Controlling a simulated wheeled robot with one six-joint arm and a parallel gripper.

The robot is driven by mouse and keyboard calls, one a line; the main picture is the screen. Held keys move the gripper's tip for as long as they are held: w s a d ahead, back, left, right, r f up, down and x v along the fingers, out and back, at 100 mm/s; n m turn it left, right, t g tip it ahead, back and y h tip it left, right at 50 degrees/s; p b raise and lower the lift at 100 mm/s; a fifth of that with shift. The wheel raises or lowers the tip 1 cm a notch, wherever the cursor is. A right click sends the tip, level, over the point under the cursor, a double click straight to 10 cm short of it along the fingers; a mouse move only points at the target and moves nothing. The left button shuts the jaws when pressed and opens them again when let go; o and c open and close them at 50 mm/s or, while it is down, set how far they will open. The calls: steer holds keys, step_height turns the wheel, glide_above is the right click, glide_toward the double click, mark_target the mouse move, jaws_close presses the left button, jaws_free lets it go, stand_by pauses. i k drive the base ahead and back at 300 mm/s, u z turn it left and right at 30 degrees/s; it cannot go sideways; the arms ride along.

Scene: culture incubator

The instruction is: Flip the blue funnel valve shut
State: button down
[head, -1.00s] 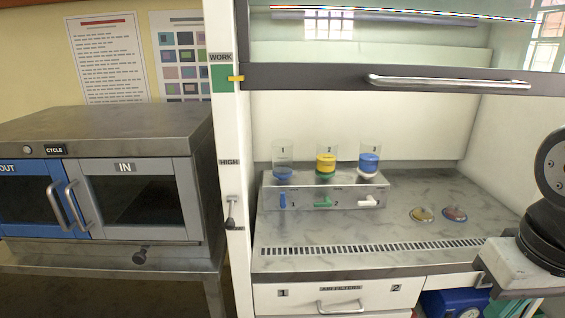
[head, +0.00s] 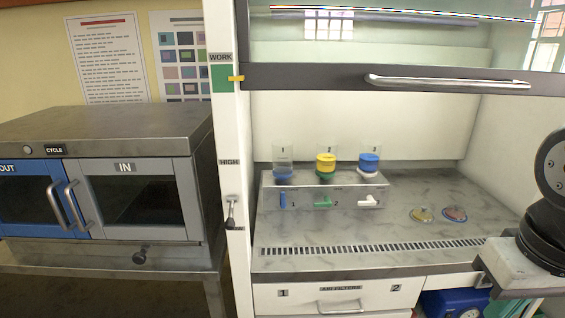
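A grey manifold (head: 350,192) on the hood's work surface carries three funnels in a row. Funnel 1 (head: 282,157) at left is clear, with a blue base. Funnel 2 (head: 326,163) holds yellow and has a green base. Funnel 3 (head: 369,162) holds blue and has a white base. On the manifold's front, a blue valve lever (head: 283,200) below funnel 1 stands upright. A green lever (head: 322,202) and a white lever (head: 367,201) lie sideways below funnels 2 and 3. My gripper is out of view; only part of my arm shows at the right edge.
The hood's sash (head: 330,78) is raised above the opening. Two small dishes, one yellowish (head: 421,214) and one reddish-blue (head: 454,213), lie right of the manifold. A slotted grille (head: 370,246) runs along the front. An incubator (head: 110,195) stands at left.

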mark_target(282, 199)
steer(key=u, duration=2.75)
steer(key=i, duration=0.6)
steer(key=z, duration=2.65)
